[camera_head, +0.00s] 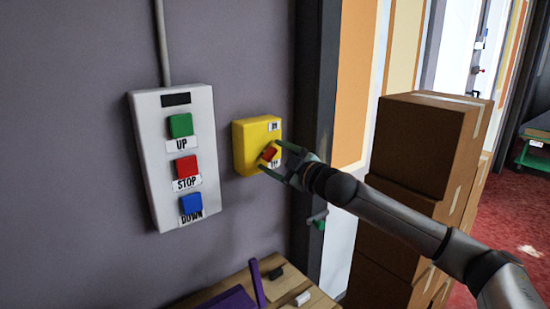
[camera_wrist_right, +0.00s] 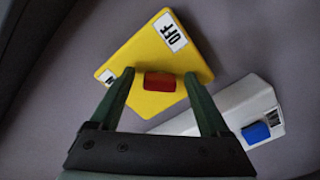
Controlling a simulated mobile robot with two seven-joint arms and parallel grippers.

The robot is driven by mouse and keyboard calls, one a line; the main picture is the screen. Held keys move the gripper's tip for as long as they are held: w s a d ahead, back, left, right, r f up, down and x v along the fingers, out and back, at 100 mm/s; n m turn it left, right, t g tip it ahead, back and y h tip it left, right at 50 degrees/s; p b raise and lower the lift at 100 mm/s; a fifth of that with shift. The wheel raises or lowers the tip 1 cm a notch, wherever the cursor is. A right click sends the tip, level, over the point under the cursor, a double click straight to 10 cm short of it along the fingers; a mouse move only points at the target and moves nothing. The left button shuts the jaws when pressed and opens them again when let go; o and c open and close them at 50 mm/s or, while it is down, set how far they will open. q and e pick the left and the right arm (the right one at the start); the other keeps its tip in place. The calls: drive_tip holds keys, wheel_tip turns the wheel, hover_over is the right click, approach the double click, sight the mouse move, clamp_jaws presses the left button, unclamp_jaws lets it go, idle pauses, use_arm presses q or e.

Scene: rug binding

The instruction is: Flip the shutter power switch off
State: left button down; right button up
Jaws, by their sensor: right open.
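A yellow switch box (camera_head: 250,147) is on the grey wall, with a red switch (camera_head: 268,152) on its front and a white label above and below it. In the right wrist view the box (camera_wrist_right: 152,50) shows an OFF label (camera_wrist_right: 170,32); the other label is partly hidden by a finger. My right gripper (camera_head: 272,156) is open, its green fingertips at the box's front on either side of the red switch. In the wrist view the switch (camera_wrist_right: 160,82) sits between them; whether they touch it I cannot tell. My left gripper is out of view.
A white panel (camera_head: 146,150) with UP, STOP and DOWN buttons is on the wall left of the box. A wooden surface (camera_head: 315,300) with purple and small loose items is below. Stacked cardboard boxes (camera_head: 425,145) stand at right, behind my right arm.

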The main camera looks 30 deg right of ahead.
use_arm(q)
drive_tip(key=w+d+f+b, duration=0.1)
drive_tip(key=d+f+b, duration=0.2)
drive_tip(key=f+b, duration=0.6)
drive_tip(key=b, duration=0.3)
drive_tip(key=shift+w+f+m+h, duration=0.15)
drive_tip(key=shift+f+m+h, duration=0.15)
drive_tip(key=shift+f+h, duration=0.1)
use_arm(e)
drive_tip(key=s, duration=1.2)
drive_tip(key=shift+s+d, duration=0.25)
drive_tip(key=shift+d, duration=0.2)
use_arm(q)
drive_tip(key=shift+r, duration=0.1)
